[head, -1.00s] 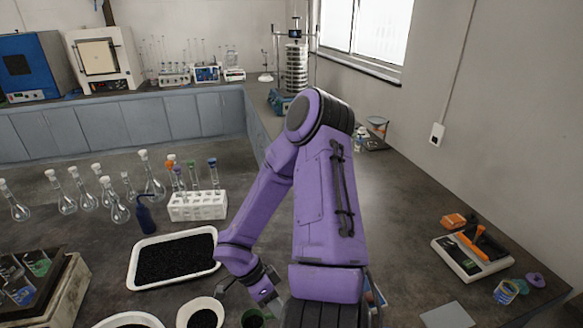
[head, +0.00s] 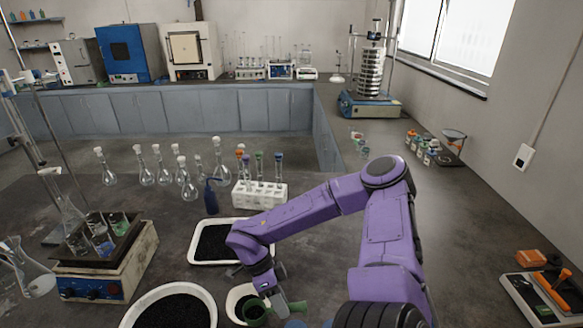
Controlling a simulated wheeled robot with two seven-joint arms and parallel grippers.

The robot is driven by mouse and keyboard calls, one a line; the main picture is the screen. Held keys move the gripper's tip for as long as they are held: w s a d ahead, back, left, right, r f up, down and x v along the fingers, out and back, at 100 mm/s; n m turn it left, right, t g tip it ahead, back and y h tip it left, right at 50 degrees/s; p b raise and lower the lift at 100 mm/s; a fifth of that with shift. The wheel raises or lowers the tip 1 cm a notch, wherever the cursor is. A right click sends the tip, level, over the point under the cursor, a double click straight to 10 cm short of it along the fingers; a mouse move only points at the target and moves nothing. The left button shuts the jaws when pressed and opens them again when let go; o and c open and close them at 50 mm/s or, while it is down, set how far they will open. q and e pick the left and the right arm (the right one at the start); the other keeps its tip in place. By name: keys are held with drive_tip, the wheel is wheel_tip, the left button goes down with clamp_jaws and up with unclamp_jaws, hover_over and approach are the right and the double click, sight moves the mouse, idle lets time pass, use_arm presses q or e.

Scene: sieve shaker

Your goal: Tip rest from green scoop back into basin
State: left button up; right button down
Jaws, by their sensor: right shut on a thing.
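My right gripper (head: 277,300) is shut on the handle of a green scoop (head: 255,314) near the bottom of the head view. The scoop's cup overlaps the right side of a small white bowl (head: 231,298) in the picture; I cannot tell how high above it the cup is. What the scoop holds is too dark to make out. A large round white basin (head: 213,304) of black grains stands left of the small bowl, cut off by the lower edge. My left gripper is not in view.
A rectangular white tray (head: 191,252) of black grains lies behind, partly hidden by my right arm. A white tube rack (head: 250,195) and a blue bottle (head: 211,196) stand beyond it. A boxy device with flasks (head: 105,272) is at left.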

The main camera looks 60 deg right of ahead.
drive_tip(key=w+a+f+b, duration=0.1)
drive_tip(key=w+a+b, duration=0.3)
drive_tip(key=w, duration=0.8)
drive_tip(key=w+a+f+b, duration=0.15)
drive_tip(key=w+a, duration=0.35)
drive_tip(key=w, duration=0.7)
drive_tip(key=s+a+m+t+h+b, duration=0.1)
drive_tip(key=t+h+b, duration=0.2)
drive_tip(key=h+b, duration=0.3)
drive_tip(key=s+a+f+m+t+h+b, duration=0.1)
drive_tip(key=t+h+b, duration=0.3)
drive_tip(key=b, duration=0.7)
drive_tip(key=s+a+f+m+t+h+b, duration=0.1)
drive_tip(key=m+t+h+b, duration=0.1)
drive_tip(key=t+h+b, duration=0.2)
drive_tip(key=shift+a+f+m+h+b, duration=0.1)
drive_tip(key=shift+a+m+h+b, duration=0.1)
drive_tip(key=shift+h+b, duration=0.9)
drive_tip(key=shift+a+m+h+b, duration=0.15)
drive_tip(key=shift+h+b, duration=0.55)
drive_tip(key=shift+b, duration=0.75)
